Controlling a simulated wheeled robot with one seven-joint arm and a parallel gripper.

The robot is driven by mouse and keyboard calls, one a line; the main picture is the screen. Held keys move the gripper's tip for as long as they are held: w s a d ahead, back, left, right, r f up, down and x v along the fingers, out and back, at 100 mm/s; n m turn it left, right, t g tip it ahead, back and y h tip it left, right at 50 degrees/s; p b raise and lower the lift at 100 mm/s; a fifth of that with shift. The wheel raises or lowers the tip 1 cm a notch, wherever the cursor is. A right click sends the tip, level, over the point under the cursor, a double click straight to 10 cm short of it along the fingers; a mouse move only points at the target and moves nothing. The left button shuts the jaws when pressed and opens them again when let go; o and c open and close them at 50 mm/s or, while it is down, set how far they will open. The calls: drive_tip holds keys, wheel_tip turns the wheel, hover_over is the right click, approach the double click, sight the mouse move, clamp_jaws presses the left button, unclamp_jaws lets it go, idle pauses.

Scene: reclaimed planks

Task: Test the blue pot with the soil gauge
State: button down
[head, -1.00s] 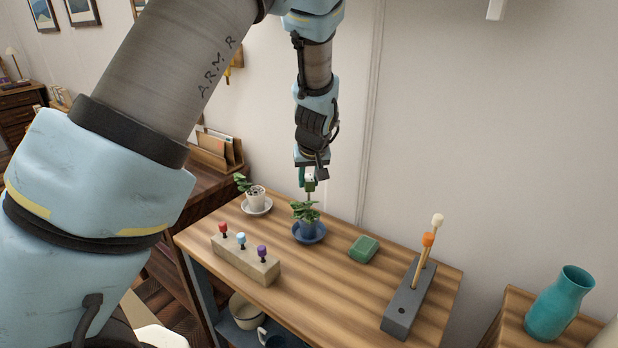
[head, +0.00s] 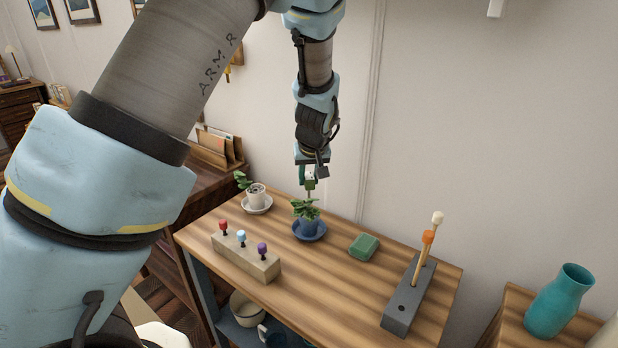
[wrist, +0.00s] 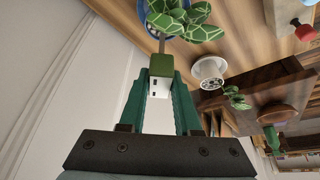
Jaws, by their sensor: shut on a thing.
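My gripper (head: 309,177) is shut on the soil gauge (head: 309,184), a small green block with a white face and a thin metal probe. The gauge also shows between the green fingers in the wrist view (wrist: 158,78). The probe points down above the blue pot (head: 309,228), which holds a leafy plant (head: 304,208) and stands on a blue saucer (head: 322,236). Leaves hide the probe's lower end, so I cannot tell whether it touches the soil. In the wrist view the blue pot (wrist: 174,22) is partly hidden by leaves.
A white pot (head: 257,197) with a plant stands behind left. A block (head: 245,262) with red, light-blue and purple knobs is front left. A green sponge-like block (head: 363,247) and a grey holder (head: 402,309) with sticks stand right. A teal vase (head: 560,303) is far right.

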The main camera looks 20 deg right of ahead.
drive_tip(key=shift+f+b, duration=1.9)
drive_tip(key=shift+f, duration=0.95)
drive_tip(key=c, duration=0.5)
unclamp_jaws()
drive_tip(key=shift+r, duration=0.1)
drive_tip(key=b+v, duration=0.1)
drive_tip(key=v, duration=0.9)
drive_tip(key=shift+s+r, duration=0.15)
drive_tip(key=shift+r, duration=0.1)
wheel_tip(320, 180, up, 9)
drive_tip(key=p, duration=0.8)
hover_over(309, 193)
drive_tip(key=s+a, duration=0.1)
drive_tip(key=s, duration=0.3)
drive_tip(key=shift+a+b, duration=0.1)
drive_tip(key=shift+b, duration=0.2)
